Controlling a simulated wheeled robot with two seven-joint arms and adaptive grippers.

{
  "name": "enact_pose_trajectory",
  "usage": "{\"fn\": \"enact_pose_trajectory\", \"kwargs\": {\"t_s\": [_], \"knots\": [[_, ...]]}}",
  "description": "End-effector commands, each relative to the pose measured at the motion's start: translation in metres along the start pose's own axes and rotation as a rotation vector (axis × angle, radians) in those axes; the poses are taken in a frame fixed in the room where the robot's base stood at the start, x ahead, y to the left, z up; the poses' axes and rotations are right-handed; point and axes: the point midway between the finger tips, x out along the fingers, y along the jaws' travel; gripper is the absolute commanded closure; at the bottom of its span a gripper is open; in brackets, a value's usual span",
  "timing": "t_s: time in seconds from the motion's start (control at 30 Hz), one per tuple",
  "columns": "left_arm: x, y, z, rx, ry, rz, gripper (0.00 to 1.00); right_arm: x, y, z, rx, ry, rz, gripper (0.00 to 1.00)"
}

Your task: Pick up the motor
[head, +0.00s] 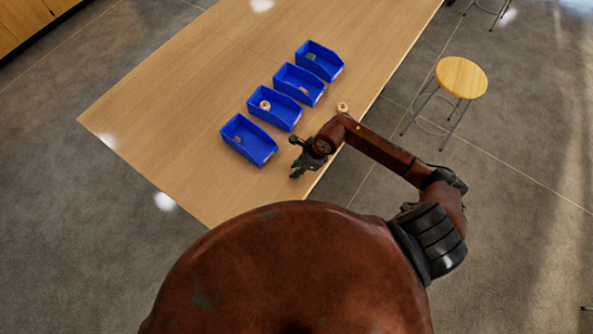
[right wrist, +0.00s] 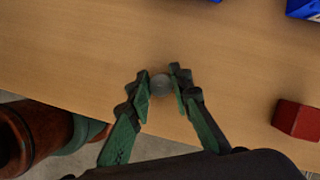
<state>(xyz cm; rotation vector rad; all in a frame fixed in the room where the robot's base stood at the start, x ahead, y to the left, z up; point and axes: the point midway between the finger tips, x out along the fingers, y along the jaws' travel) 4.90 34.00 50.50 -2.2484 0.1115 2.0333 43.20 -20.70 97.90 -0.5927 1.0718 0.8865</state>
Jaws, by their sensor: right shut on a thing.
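My right gripper (head: 297,160) is over the near right part of the wooden table, just right of the nearest blue bin. In the right wrist view my right gripper (right wrist: 162,84) has its two green and black fingers closed on a small grey round thing (right wrist: 160,86), likely the motor. Only its rounded grey face shows between the fingertips. In the head view the held thing is too small or hidden to make out. I cannot tell whether it touches the table. My left gripper is out of view.
Several blue bins (head: 248,152) with small parts stand in a row on the table (head: 180,110). A small tan round part (head: 342,107) sits near the table's right edge. A red block (right wrist: 298,120) shows in the right wrist view. A stool (head: 461,77) stands right of the table.

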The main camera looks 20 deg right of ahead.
Motion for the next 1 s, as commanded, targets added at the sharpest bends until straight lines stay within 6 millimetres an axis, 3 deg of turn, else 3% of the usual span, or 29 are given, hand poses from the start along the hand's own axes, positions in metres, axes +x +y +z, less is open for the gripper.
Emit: {"fn": "enact_pose_trajectory", "kwargs": {"t_s": [0.37, 0.57, 0.7, 0.93, 1.0], "knots": [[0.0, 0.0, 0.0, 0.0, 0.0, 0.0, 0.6, -0.001, 0.0, 0.0, 0.0, 0.0, -0.001, 1.0], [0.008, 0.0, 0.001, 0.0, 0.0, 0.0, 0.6, -0.011, -0.001, 0.005, -0.003, -0.001, -0.003, 1.0], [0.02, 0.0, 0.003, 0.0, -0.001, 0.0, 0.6, -0.034, 0.0, 0.008, -0.004, 0.001, -0.005, 1.0], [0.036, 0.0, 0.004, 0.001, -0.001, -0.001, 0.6, -0.102, 0.024, -0.011, -0.006, 0.005, -0.005, 1.0], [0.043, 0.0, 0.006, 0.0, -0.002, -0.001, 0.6, -0.114, 0.034, -0.026, 0.0, 0.008, -0.002, 1.0]]}}
